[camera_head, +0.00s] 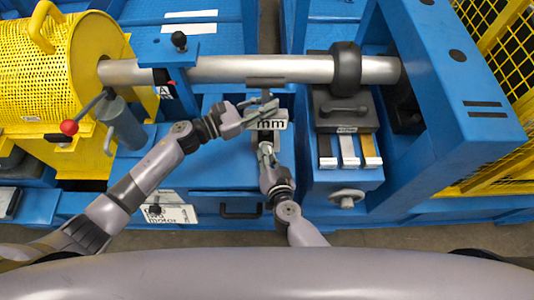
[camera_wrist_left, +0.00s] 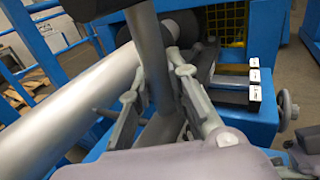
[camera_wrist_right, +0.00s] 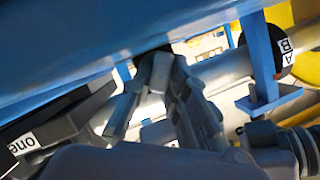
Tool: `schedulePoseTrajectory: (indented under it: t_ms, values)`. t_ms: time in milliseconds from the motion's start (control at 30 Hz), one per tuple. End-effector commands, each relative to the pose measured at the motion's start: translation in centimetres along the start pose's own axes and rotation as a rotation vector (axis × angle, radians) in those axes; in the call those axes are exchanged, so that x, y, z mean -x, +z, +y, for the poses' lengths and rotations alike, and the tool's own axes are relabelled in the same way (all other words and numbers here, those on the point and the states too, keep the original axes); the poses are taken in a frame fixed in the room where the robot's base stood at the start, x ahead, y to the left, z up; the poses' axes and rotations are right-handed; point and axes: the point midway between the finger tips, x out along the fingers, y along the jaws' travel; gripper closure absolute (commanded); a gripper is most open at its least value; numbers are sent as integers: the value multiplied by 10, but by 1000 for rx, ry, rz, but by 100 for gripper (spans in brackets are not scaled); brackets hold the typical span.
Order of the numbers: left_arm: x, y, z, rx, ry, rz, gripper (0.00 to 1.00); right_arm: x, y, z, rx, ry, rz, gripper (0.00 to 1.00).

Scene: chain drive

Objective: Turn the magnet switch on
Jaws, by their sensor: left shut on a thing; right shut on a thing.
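A small device with a white "mm" label (camera_head: 271,125) sits under the long metal shaft (camera_head: 240,69) in the head view. My left gripper (camera_head: 265,106) is just above the label and shut on a thin grey post (camera_wrist_left: 152,60), which stands between its fingers in the left wrist view. My right gripper (camera_head: 266,150) is just below the label, pointing up at the device. In the right wrist view its fingers (camera_wrist_right: 160,65) close on something dark and small, mostly hidden by them. I cannot make out the magnet switch itself or its position.
A black block with a handle (camera_head: 343,110) and several labelled bars stands right of the device, with a handwheel (camera_head: 347,196) below. A red-knobbed lever (camera_head: 69,127) and a yellow mesh drum (camera_head: 65,50) are at left. A blue frame (camera_head: 440,90) closes the right side.

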Motion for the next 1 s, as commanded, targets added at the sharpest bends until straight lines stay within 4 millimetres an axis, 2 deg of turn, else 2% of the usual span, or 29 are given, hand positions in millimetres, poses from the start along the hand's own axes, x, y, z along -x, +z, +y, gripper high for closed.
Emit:
schedulePoseTrajectory:
  t_ms: [400, 933, 967, 1000]
  values:
    - [0, 0, 1, 0, 3, 1, 100, 0, 0, 3, -166, -67, 0, 100]
    - [0, 0, 1, -1, 3, 1, 100, 0, 0, 3, -191, -76, -1, 100]
    - [0, 0, 1, -1, 3, 1, 100, 0, 0, 3, -191, -76, -1, 85]
    - [0, 0, 1, -1, 3, 1, 100, 0, 0, 3, -191, -76, -1, 82]
